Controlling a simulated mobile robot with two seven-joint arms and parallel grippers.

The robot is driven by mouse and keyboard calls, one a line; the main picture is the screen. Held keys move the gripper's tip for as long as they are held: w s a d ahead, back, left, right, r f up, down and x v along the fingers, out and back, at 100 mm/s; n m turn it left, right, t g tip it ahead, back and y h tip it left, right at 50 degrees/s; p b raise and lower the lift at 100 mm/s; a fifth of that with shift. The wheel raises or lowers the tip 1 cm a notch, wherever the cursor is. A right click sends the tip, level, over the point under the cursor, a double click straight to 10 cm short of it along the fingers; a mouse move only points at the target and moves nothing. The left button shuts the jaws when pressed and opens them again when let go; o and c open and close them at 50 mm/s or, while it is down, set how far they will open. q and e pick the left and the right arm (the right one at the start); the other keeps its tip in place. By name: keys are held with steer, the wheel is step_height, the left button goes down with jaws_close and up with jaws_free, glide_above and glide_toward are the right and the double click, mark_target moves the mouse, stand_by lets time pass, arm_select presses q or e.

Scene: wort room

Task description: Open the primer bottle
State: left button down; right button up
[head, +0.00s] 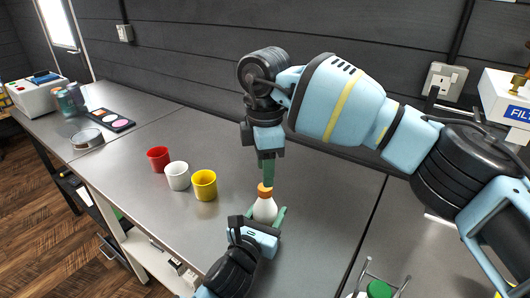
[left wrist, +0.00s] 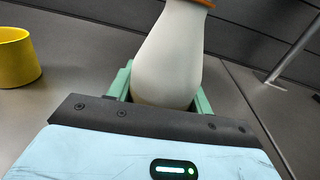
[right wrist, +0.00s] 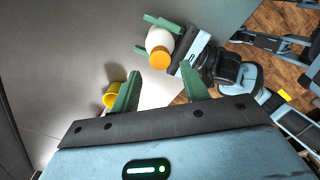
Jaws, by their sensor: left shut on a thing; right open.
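The primer bottle (head: 265,209) is white with an orange cap (head: 264,189) and stands upright on the grey bench. My left gripper (head: 262,222) is shut on the bottle's body from the front; the left wrist view shows the bottle (left wrist: 168,62) between its green fingers. My right gripper (head: 267,170) points down just above the cap. In the right wrist view the right gripper (right wrist: 160,92) is open and empty, and the cap (right wrist: 160,59) lies beyond its fingertips. Whether a fingertip touches the cap I cannot tell.
A red cup (head: 158,159), a white cup (head: 177,176) and a yellow cup (head: 204,185) stand left of the bottle. A palette (head: 110,120) and a round tin (head: 87,139) lie farther left. A wire rack with a green-topped item (head: 379,289) is at the front right.

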steer(key=shift+f, duration=2.25)
